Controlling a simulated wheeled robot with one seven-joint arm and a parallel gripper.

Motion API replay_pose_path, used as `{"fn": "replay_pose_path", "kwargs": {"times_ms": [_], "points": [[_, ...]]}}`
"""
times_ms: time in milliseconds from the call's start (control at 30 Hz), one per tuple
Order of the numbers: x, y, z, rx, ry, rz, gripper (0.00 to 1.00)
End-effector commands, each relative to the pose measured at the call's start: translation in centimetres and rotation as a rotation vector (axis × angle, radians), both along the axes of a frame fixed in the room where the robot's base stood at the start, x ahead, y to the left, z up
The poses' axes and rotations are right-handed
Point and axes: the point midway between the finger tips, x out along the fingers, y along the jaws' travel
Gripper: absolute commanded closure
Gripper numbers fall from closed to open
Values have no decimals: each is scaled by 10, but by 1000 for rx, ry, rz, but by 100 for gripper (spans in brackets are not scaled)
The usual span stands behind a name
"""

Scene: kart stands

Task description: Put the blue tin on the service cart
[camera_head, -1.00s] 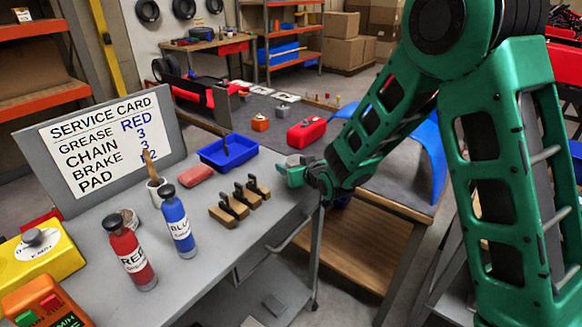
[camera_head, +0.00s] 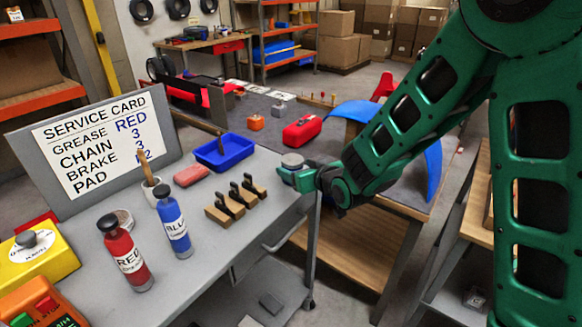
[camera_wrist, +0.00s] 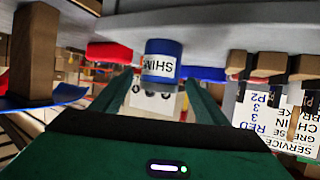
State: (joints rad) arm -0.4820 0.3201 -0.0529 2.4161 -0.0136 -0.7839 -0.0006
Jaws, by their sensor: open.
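The blue tin, labelled SHIM, shows upside down in the wrist view (camera_wrist: 162,62), between the spread fingers of my gripper (camera_wrist: 160,92). Its base appears to meet the grey top of the service cart. In the head view, the tin's grey lid (camera_head: 292,160) shows at the right back corner of the service cart (camera_head: 215,265); my gripper (camera_head: 297,178) hides most of its body. My gripper is open, low beside the cart edge with the tin between its jaws. Finger contact is unclear.
The cart holds a red bottle (camera_head: 125,255), a blue bottle (camera_head: 173,222), wooden blocks with black clips (camera_head: 235,202), a blue tray (camera_head: 225,153) and the service card (camera_head: 95,145). Behind is a grey bench with a red case (camera_head: 304,131). A wooden-shelved stand (camera_head: 350,250) is right.

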Motion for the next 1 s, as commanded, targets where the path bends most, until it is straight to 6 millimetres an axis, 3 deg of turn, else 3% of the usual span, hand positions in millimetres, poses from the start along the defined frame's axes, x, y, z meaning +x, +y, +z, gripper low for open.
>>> {"fn": "replay_pose_path", "kwargs": {"times_ms": [300,733,867,1000], "points": [[-33,-15,16,2,0,1,32],[-36,-24,17,-6,10,-10,32],[-35,-64,18,-45,72,-76,32],[-49,-146,17,-109,221,-213,32]]}}
